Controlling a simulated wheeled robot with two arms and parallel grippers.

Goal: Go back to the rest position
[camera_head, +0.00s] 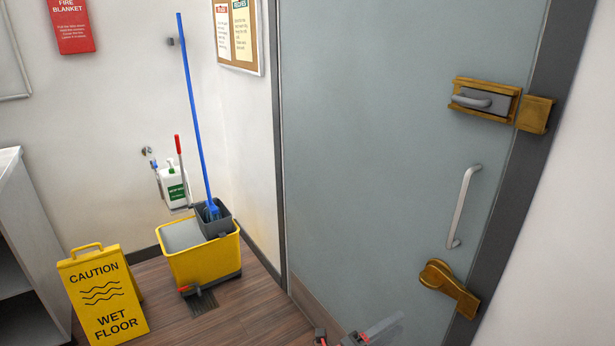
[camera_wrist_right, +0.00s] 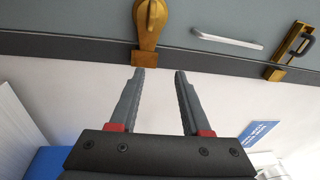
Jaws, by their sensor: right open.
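My right gripper (camera_wrist_right: 160,75) is open and empty in the right wrist view, its two grey fingers apart. In the head view part of it (camera_head: 352,338) shows at the bottom edge, in front of the lower part of the grey door (camera_head: 380,150). A brass latch (camera_head: 447,287) sits low on the door's right edge; in the wrist view it (camera_wrist_right: 149,30) lies just beyond the fingertips, with no clear contact. A grey handle (camera_head: 464,207) and a brass bolt with a grey lever (camera_head: 485,101) are above it. My left gripper is not in view.
A yellow mop bucket (camera_head: 205,262) with a blue-handled mop (camera_head: 193,110) stands left of the door. A yellow wet floor sign (camera_head: 101,300) is in front of it. A white shelf unit (camera_head: 25,240) is at the far left. Some wooden floor (camera_head: 255,315) between bucket and door is clear.

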